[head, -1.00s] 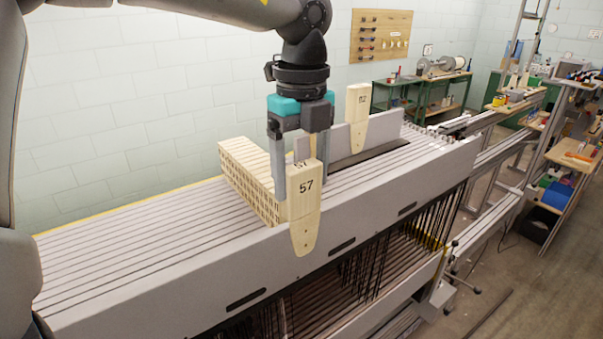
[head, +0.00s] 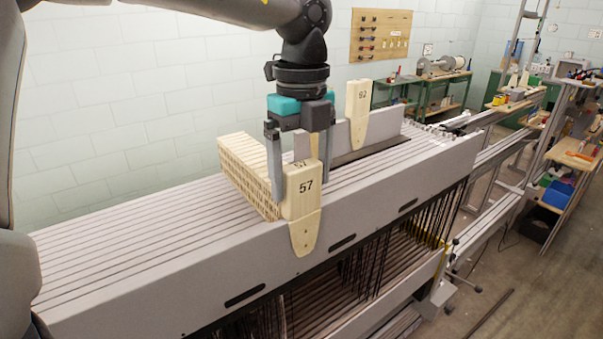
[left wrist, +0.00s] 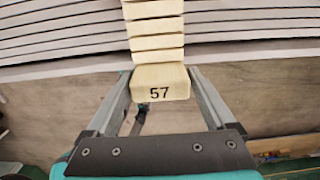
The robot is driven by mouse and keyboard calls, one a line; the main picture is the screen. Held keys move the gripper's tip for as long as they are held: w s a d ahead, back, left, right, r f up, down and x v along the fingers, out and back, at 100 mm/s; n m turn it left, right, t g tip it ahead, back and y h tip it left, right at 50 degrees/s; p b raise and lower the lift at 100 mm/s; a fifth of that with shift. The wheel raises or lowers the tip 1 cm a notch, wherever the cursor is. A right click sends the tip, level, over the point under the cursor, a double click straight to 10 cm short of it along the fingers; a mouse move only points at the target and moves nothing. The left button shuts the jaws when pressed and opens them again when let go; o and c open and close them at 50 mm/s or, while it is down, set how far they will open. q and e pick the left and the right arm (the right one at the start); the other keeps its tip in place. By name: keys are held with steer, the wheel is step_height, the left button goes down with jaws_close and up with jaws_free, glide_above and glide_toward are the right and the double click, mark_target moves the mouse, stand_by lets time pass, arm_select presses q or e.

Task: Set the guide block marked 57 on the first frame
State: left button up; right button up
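The pale wooden guide block marked 57 (head: 303,200) stands upright at the front frame (head: 170,285), with its tapered lower tongue hanging down the frame's outer face. In the left wrist view the same block (left wrist: 160,85) shows its number between the two fingers. My left gripper (head: 300,195) is around the block from above, one finger on each side. The left finger looks spread a little away from the block; the fingers appear open. How the block's underside seats on the frame is hidden. My right gripper is in neither view.
A row of pale wooden blocks (head: 245,170) lies across the frames just behind block 57. Another marked block (head: 358,110) stands upright on a frame farther back. Parallel grey frames stretch left and are clear. A shelf rack (head: 565,150) and green bench (head: 440,95) stand beyond.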

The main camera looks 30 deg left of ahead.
arm_select(q)
steer(key=shift+o, duration=0.6)
step_height(320, 180, up, 15)
steer(key=shift+r, duration=0.1)
